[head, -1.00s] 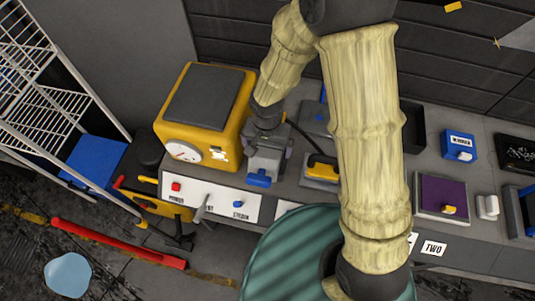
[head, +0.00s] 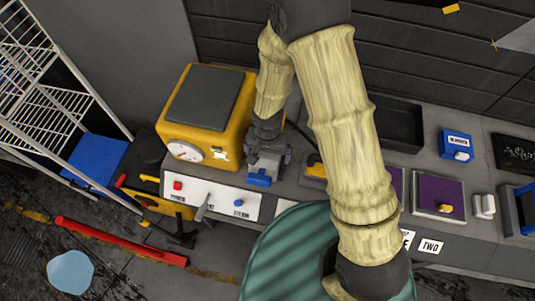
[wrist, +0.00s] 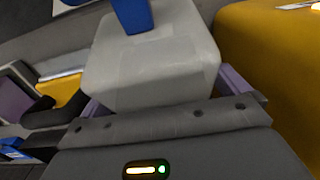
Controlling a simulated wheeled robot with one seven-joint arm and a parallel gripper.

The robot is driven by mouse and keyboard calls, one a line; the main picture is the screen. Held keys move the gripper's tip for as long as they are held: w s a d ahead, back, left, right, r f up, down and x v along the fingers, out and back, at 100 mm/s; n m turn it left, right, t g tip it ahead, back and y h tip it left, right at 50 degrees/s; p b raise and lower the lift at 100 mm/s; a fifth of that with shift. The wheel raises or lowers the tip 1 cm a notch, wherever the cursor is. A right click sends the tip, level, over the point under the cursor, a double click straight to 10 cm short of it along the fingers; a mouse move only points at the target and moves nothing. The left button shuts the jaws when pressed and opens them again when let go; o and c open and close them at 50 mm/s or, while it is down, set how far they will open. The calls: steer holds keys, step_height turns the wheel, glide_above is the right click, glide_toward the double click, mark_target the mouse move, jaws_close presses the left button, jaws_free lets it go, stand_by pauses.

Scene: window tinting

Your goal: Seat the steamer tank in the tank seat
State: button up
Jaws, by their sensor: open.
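A pale, translucent box-like tank (wrist: 150,65) with a blue part (wrist: 132,15) fills the middle of the wrist view. I take it for the steamer tank. In the head view its blue part (head: 258,180) shows on the bench beside the yellow machine. My gripper (head: 268,158) is over it, open, with a jaw on each side of the tank. The purplish jaw pads show at the tank's sides in the wrist view. The tank's underside is hidden, and I cannot make out the tank seat or whether the tank rests in it.
The yellow machine (head: 210,112) with a dial stands close left of my gripper. A white control panel (head: 215,198) runs along the bench front. A purple pad (head: 437,193), a blue box (head: 456,145) and a black tray (head: 395,122) lie right. My arm covers the bench middle.

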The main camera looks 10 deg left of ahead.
steer(key=c, duration=1.4)
steer(key=shift+r, duration=0.2)
step_height(320, 180, up, 10)
steer(key=shift+f+b, duration=0.15)
steer(key=shift+b, duration=0.7)
